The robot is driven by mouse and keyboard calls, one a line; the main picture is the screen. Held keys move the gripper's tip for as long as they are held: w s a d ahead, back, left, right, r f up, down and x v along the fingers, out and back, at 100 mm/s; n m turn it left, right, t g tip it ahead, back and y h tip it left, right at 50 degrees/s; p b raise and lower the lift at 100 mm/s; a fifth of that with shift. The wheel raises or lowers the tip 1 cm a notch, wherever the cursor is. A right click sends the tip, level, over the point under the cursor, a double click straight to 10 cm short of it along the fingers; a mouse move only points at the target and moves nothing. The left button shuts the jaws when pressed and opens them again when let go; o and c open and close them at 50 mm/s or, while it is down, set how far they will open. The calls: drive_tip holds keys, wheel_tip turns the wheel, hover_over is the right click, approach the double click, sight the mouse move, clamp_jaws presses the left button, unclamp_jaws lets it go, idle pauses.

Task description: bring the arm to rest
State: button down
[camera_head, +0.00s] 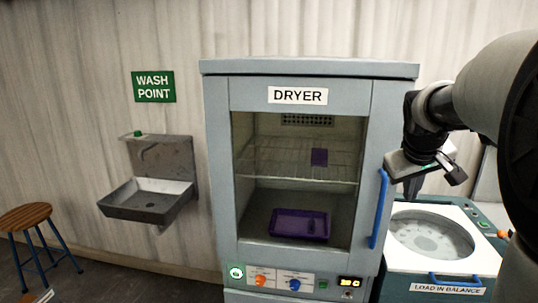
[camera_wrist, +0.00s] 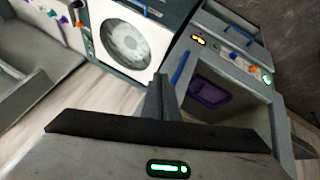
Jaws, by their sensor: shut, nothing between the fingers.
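My gripper (camera_head: 413,188) hangs at the right of the head view, in front of the right edge of the dryer and above the round-lidded machine. It is shut and empty. In the wrist view its closed fingers (camera_wrist: 160,97) stand up as one dark post from the gripper body. My arm reaches in from the right edge of the head view, bent, and touches nothing that I can see.
The white-topped machine (camera_head: 393,262) stands right. A wash basin (camera_head: 148,202) and stool (camera_head: 25,216) are left.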

drive_tip(key=s+a+f+y, duration=0.2)
drive_tip(key=s+a, duration=0.9)
drive_tip(key=s+a+f+y+p, duration=0.1)
drive_tip(key=s+a+f, duration=0.1)
drive_tip(key=s+a, duration=0.9)
drive_tip(key=shift+s+y, duration=0.4)
drive_tip(key=shift+s, duration=0.15)
drive_tip(key=shift+f, duration=0.1)
